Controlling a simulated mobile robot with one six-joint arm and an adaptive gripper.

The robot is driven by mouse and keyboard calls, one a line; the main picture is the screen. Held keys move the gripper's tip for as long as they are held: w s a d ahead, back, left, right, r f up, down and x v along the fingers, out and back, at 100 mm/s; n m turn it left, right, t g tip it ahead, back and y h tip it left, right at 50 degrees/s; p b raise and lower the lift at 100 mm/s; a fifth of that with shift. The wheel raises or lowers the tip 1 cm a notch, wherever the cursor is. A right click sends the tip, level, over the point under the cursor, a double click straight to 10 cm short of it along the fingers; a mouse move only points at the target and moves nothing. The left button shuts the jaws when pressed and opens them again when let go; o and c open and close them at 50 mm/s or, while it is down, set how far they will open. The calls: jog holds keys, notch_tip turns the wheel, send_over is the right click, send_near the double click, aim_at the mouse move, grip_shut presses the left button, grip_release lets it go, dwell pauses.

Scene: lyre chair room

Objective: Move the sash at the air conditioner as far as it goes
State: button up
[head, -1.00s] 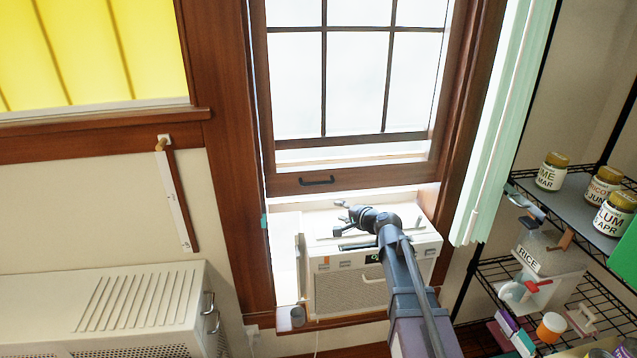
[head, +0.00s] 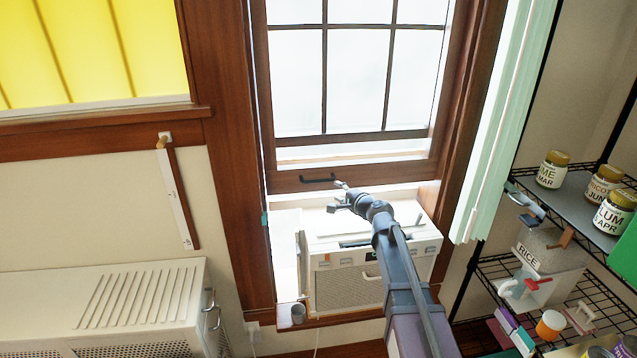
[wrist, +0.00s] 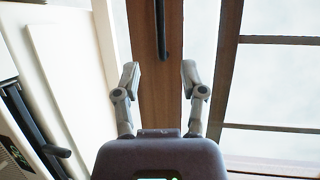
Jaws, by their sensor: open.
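The window sash (head: 352,174) is a brown wooden frame with a paned glass above and a dark bar handle (head: 317,179) on its bottom rail. It stands raised, with a bright gap under it. The white air conditioner (head: 345,285) sits in the opening below. My gripper (head: 339,194) is in front of the lower edge of the sash, at the right end of the handle. In the wrist view my gripper (wrist: 160,78) is open and empty. The sash rail (wrist: 153,100) runs behind its fingers, and the handle (wrist: 161,30) lies just beyond the fingertips, between their lines.
A wire shelf (head: 545,262) with jars stands at the right. A green curtain (head: 505,120) hangs beside the window. A white cabinet (head: 110,300) stands at the lower left.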

aim_at(319, 181)
jog(key=b+x, duration=0.2)
jog(key=x, duration=1)
jog(key=shift+w+a+f, duration=0.1)
jog(key=shift+a, duration=0.05)
jog(key=shift+c, duration=0.2)
grip_shut()
